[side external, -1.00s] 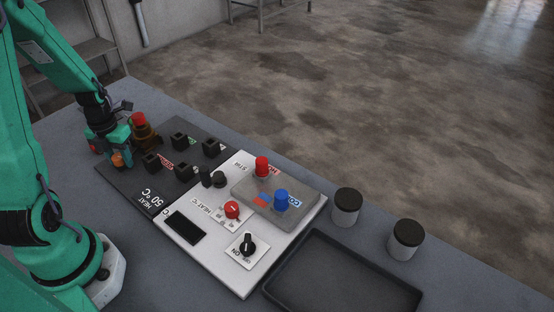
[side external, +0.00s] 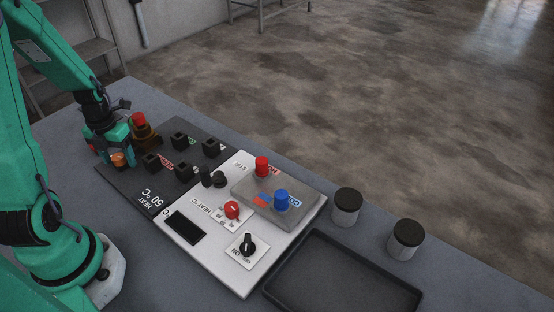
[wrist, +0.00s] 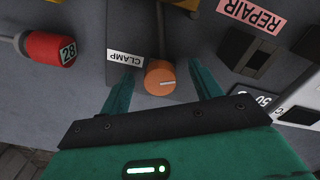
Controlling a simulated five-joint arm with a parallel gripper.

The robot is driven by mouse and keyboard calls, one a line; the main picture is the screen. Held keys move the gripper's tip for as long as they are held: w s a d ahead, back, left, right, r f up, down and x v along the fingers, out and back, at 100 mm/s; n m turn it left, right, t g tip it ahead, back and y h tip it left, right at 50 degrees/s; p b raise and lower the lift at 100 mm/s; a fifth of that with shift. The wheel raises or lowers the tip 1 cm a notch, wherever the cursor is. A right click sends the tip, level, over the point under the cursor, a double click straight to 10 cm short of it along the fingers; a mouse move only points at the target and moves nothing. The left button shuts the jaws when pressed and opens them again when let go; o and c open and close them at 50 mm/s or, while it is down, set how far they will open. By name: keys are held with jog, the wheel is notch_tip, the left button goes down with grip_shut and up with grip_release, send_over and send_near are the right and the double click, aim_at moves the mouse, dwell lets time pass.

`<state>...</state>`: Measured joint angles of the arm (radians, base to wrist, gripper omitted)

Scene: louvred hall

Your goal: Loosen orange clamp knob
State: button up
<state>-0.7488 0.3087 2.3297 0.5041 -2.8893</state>
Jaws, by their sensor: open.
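In the side view the orange knob (side external: 118,159) shows at the left end of the dark panel, just below my gripper. My gripper (wrist: 160,85) is open, with one teal finger on each side of the knob. Gaps show between the fingers and the knob in the wrist view; I cannot tell the height of the fingertips over it.
The white panel (side external: 262,268) carries knobs and a switch. A black tray (side external: 345,275) and two dark-lidded jars (side external: 347,207) are at right.

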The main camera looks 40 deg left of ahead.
aim_at(118, 156)
jog(key=shift+r, duration=3.2)
jog(key=shift+r, duration=0.15)
notch_tip(118, 156, up, 8)
jog(key=shift+f, duration=0.2)
jog(key=shift+d, duration=0.1)
